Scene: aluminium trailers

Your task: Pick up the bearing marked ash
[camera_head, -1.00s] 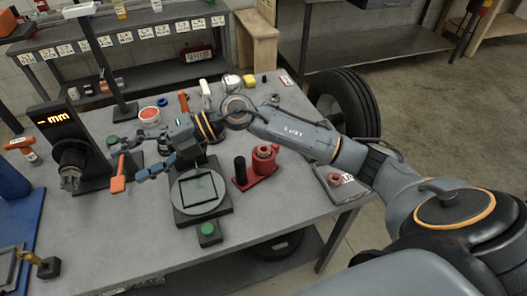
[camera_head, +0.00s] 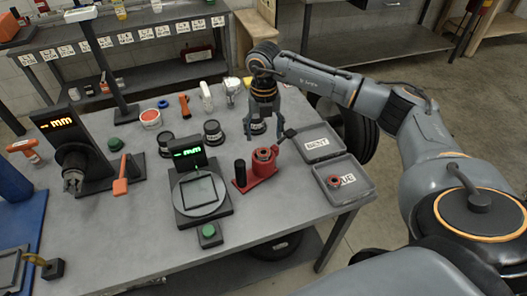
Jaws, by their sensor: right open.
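I cannot read the word "ash" on anything. Small dark cylinders with pale bands stand at the back of the grey bench: one at the left (camera_head: 165,144), one in the middle (camera_head: 212,132), and one (camera_head: 258,127) seen between the fingers of my right gripper (camera_head: 263,138). That gripper points down with its fingers apart; I cannot tell whether they touch this cylinder. A small red ring-like part (camera_head: 333,181) lies in the grey open tray (camera_head: 360,192) at the bench's right edge. My left gripper is out of view.
A gauge with a green display (camera_head: 188,152) and round plate stands mid-bench, beside a red fixture (camera_head: 263,165) with a black post. The front right of the bench is clear.

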